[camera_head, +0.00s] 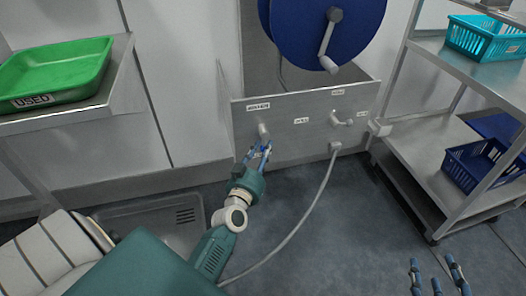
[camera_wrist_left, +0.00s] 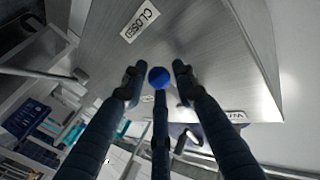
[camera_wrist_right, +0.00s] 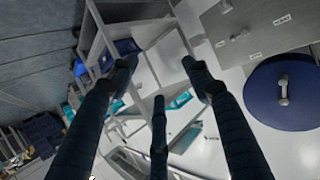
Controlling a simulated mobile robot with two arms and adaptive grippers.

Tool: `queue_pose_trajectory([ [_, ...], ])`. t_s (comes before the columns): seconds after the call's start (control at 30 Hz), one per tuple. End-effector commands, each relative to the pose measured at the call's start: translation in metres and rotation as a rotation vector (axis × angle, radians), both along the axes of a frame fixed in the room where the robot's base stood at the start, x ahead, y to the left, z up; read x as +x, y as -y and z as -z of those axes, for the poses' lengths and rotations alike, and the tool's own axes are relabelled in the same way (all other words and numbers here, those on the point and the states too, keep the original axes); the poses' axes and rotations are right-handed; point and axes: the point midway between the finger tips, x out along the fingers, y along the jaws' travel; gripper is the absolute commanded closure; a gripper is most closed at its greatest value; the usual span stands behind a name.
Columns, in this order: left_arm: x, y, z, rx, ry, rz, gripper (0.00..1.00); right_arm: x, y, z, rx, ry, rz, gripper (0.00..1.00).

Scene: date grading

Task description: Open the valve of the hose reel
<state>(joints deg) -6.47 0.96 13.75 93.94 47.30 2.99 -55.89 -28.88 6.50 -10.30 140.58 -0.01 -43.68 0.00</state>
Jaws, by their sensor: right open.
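The hose reel has a blue disc (camera_head: 320,28) with a grey crank (camera_head: 327,45), above a grey metal panel (camera_head: 290,107) with small labels. At the panel's left is a pale valve fitting (camera_head: 263,130); my left gripper (camera_head: 262,152) is in front of it and hides part of it. In the left wrist view a blue ball knob (camera_wrist_left: 159,77) lies between my left gripper's spread fingers (camera_wrist_left: 157,72), with no clear contact. A label reading CLOSED (camera_wrist_left: 140,20) is on the panel beyond. My right gripper (camera_head: 436,268) is open and empty at the lower right; it also shows in the right wrist view (camera_wrist_right: 158,70).
A second small lever (camera_head: 342,120) is on the panel's right. A grey hose (camera_head: 312,212) runs from the panel across the floor. A shelf rack (camera_head: 440,150) with a teal crate (camera_head: 484,40) and blue crate (camera_head: 470,170) stands right. A green tray (camera_head: 55,72) is left.

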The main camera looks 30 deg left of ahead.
Motion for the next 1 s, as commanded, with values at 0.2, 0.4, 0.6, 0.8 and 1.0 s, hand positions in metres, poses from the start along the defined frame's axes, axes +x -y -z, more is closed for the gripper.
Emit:
queue_pose_trajectory([
  [0.2, 0.000, 0.000, 0.000, 0.000, 0.000, 0.000, 0.95, 0.000, 0.000, 0.000, 0.000, -0.001, 0.000, 0.51],
  [0.4, 0.000, 0.000, -0.001, 0.001, 0.002, 0.000, 1.00, 0.000, 0.000, 0.000, 0.000, -0.002, 0.000, 0.51],
  [0.6, 0.000, 0.001, -0.001, -0.003, 0.007, 0.000, 1.00, 0.001, -0.001, 0.000, 0.002, 0.008, -0.001, 0.51],
  [0.8, 0.002, 0.002, 0.000, -0.024, 0.034, 0.000, 1.00, 0.015, -0.008, -0.033, 0.039, 0.158, -0.010, 0.51],
  [1.0, 0.005, 0.005, 0.001, -0.067, 0.089, 0.002, 1.00, 0.026, -0.020, -0.094, 0.107, 0.429, -0.027, 0.51],
])
